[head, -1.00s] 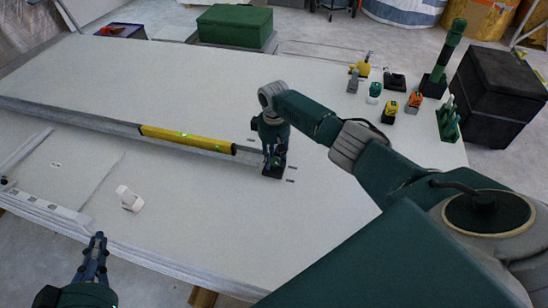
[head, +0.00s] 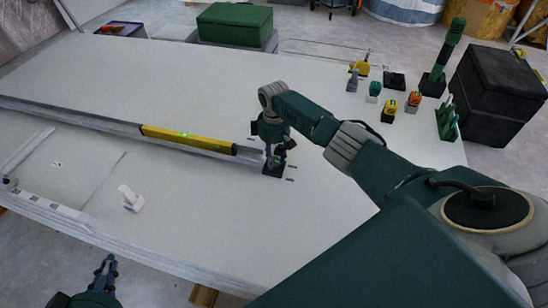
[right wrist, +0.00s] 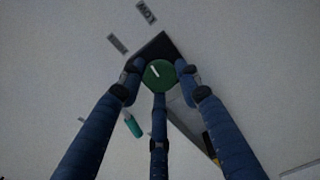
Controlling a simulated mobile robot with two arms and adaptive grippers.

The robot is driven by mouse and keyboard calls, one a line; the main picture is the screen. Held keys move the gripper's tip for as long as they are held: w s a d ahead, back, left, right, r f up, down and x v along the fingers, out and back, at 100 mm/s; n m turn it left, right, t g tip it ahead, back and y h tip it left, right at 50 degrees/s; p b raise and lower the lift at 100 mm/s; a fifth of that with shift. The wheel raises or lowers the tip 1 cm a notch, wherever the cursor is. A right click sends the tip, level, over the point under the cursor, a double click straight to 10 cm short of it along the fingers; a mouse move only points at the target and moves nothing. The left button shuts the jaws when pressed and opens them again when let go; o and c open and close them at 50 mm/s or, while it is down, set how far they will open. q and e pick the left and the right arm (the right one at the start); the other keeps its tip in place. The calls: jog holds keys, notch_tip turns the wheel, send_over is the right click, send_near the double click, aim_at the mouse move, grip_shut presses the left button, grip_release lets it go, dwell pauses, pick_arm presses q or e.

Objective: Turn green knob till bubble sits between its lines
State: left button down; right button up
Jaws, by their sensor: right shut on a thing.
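The green knob (right wrist: 157,76), with a white pointer line, sits on a dark square base (right wrist: 155,47) on the white panel. My right gripper (head: 273,160) points down over it, its fingers shut around the knob in the right wrist view. A yellow spirit level (head: 165,136) lies along a grey rail on the panel, left of the knob. Its green vial shows near its middle, but the bubble and lines are too small to read. My left gripper (head: 106,268) is off the panel's front edge at lower left, empty; its finger opening is unclear.
A small white piece (head: 131,200) stands on the front left panel. Several small tools and holders stand at the back right, beside a black box (head: 495,92). A green case (head: 234,24) is behind. A label reading LOW (right wrist: 146,12) is near the knob.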

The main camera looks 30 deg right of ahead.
aim_at(274, 161)
jog(key=o, duration=1.2)
jog(key=shift+r, duration=0.1)
notch_tip(274, 161, up, 12)
jog(key=shift+f, duration=0.1)
